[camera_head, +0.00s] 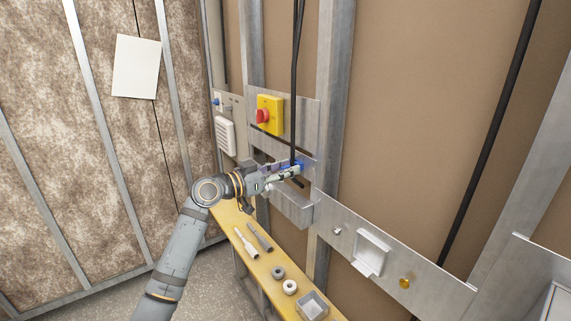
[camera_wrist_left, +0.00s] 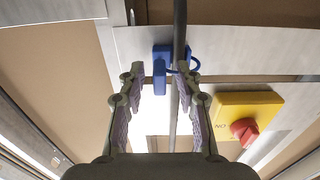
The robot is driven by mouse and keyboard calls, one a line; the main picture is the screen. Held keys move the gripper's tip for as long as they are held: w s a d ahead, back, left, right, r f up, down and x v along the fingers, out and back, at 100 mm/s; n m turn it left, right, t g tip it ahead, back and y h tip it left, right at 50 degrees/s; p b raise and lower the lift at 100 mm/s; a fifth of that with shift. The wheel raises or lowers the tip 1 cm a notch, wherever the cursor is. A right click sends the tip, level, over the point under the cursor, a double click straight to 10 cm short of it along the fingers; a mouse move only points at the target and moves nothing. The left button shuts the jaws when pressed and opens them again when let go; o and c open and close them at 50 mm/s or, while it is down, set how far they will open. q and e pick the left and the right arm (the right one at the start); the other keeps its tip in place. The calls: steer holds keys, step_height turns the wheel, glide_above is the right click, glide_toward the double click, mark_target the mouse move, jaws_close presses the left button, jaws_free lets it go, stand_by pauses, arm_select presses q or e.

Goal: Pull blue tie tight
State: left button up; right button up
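The blue tie (camera_head: 300,166) is at the black cable (camera_head: 294,90) on the metal wall plate. In the left wrist view the tie (camera_wrist_left: 161,68) shows as a blue block, with a thin blue loop (camera_wrist_left: 194,66) around or beside the cable (camera_wrist_left: 180,30); I cannot tell how snug it is. My left gripper (camera_head: 286,174) is right at the tie and hides part of it. In the wrist view my left gripper (camera_wrist_left: 157,82) has its fingers apart, with the block ahead of the gap and nothing clearly held. My right gripper is not in view.
A yellow switch box (camera_head: 270,115) with a red knob is mounted just above the tie. Below runs a yellow shelf (camera_head: 262,270) with tools, rings and a small grey box (camera_head: 313,304). A metal rail with a white socket frame (camera_head: 371,252) extends right.

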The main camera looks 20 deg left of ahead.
arm_select(q)
jaws_close()
stand_by(0.5)
